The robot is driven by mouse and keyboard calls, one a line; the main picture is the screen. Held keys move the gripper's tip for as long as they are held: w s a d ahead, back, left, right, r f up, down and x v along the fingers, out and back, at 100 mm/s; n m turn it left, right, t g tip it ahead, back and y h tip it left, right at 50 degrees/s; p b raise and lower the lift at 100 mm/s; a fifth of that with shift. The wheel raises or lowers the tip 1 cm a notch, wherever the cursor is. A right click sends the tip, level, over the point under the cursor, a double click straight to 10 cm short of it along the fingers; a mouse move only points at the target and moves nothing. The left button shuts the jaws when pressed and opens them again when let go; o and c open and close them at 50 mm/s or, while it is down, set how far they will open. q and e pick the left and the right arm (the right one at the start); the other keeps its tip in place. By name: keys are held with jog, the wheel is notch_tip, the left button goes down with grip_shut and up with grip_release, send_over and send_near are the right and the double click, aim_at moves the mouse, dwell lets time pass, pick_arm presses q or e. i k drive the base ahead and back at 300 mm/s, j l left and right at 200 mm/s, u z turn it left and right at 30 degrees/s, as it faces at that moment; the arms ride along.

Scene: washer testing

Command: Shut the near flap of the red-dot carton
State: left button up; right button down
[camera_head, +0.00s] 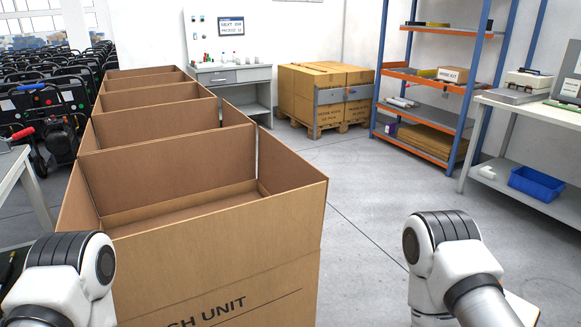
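A large brown carton (215,285) stands open nearest me, left of centre, with part of a printed label ending in "UNIT" on its front. Its near flap (225,227) stands upright along the front top edge. Its right flap (285,165) and far flap (170,165) also stand up, and a brown inner surface shows between them. I see no red dot on it, so I cannot tell whether it is the red-dot carton. Parts of my two arms show at the bottom left and bottom right, on either side of this carton. Neither gripper shows.
More open cartons (150,98) stand in a row behind it. Black wheeled machines (50,100) fill the left. A pallet of closed boxes (325,95), a blue-and-orange shelf (435,115) and a bench (520,110) stand at the back and right. The grey floor (370,190) between is clear.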

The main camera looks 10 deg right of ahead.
aim_at(281, 169)
jog(key=i+l+u, duration=0.45)
jog(key=l+u, duration=0.2)
jog(key=l, duration=0.2)
jog(key=i+l+u, duration=0.25)
jog(key=k+l, duration=0.05)
jog(key=l, duration=0.05)
